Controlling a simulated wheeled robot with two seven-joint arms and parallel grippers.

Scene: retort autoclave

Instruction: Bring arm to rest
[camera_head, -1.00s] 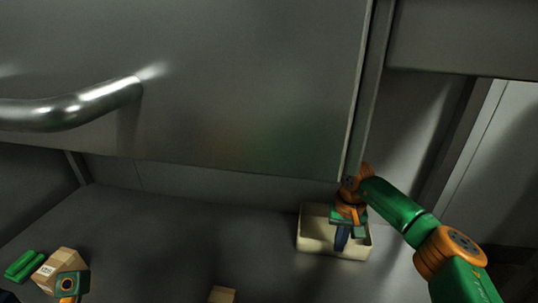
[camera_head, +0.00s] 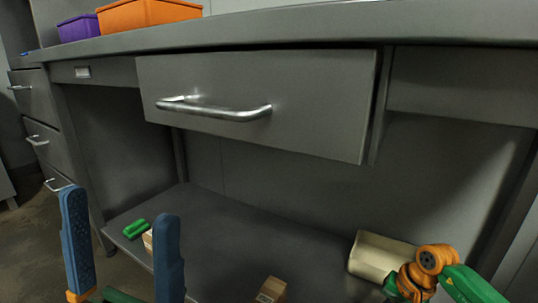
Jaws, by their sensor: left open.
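My left gripper (camera_head: 120,204) is at the lower left, its two blue fingers spread wide and pointing up, with nothing between them. It is in front of the desk's lower shelf. My right arm (camera_head: 440,268), green and orange, comes in at the lower right. The fingers of the right gripper do not show.
A grey drawer (camera_head: 255,95) with a metal handle (camera_head: 215,109) hangs under the desktop. The lower shelf (camera_head: 225,235) holds green items (camera_head: 135,229), a cardboard box (camera_head: 271,289) and another partly hidden one. Orange (camera_head: 150,14) and purple (camera_head: 78,27) bins stand on top.

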